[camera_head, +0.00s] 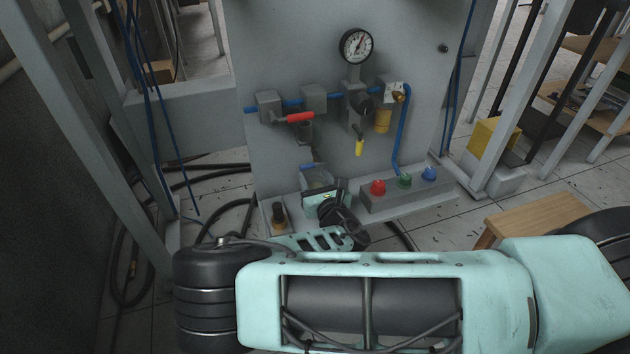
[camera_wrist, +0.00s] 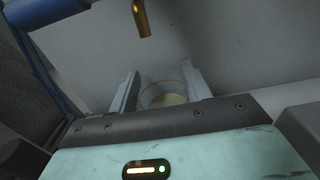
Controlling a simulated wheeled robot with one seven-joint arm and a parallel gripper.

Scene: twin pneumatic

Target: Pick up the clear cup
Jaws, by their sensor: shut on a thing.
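The clear cup (camera_wrist: 168,98) is see-through, with a round rim and a pale yellowish patch inside. In the wrist view it sits between the two grey fingers of my gripper (camera_wrist: 161,84), which are shut on it. In the head view, the cup (camera_head: 316,178) is a small greyish, see-through shape in front of the panel. My gripper (camera_head: 322,192) is just below it there, and my wrist partly covers that area. I cannot tell whether the cup touches anything beneath it.
A box with red, green and blue buttons (camera_head: 405,188) is close on the right. A black-and-orange fitting (camera_head: 279,215) stands left.

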